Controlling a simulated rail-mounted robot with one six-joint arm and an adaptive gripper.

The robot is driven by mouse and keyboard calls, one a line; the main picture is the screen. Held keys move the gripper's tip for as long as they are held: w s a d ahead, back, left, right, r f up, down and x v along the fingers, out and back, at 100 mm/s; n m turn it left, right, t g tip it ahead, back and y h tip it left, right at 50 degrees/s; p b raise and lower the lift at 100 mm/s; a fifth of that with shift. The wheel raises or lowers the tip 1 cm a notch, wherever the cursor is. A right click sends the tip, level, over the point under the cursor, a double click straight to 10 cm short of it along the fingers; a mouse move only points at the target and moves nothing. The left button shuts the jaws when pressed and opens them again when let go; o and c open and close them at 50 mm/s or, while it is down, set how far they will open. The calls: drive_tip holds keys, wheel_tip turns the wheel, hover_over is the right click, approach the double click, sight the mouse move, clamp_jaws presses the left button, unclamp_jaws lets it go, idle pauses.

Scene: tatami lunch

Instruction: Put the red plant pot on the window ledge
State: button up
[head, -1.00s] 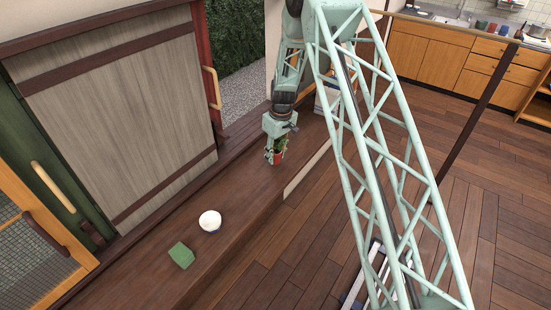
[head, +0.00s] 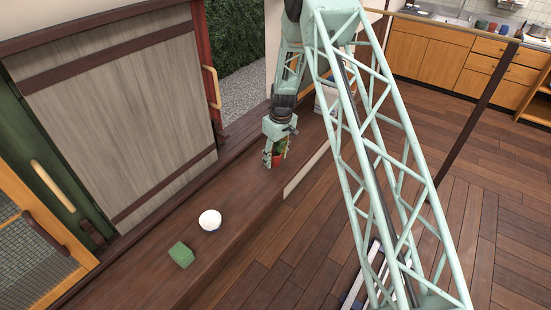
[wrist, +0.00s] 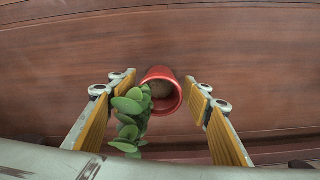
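The red plant pot (wrist: 174,103) stands on the brown wooden ledge (head: 238,196), close to its right-hand end in the head view. Green leaves (wrist: 131,115) spill over its left side in the wrist view. My gripper (wrist: 161,86) is open above it, one finger to each side. Bare gaps show between the pot and both fingers, and the leaves lie close to the left finger. In the head view my gripper (head: 276,157) partly hides the pot (head: 276,161). I cannot tell which surface is the window ledge.
The wooden floor (head: 300,245) lies lower on the right. Kitchen cabinets (head: 440,55) stand at the back.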

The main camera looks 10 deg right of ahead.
drive_tip(key=shift+r, duration=0.15)
wheel_tip(320, 180, up, 12)
drive_tip(key=s, duration=0.1)
drive_tip(key=shift+s+d, duration=0.15)
drive_tip(key=shift+d, duration=0.2)
idle(0.7)
idle(0.8)
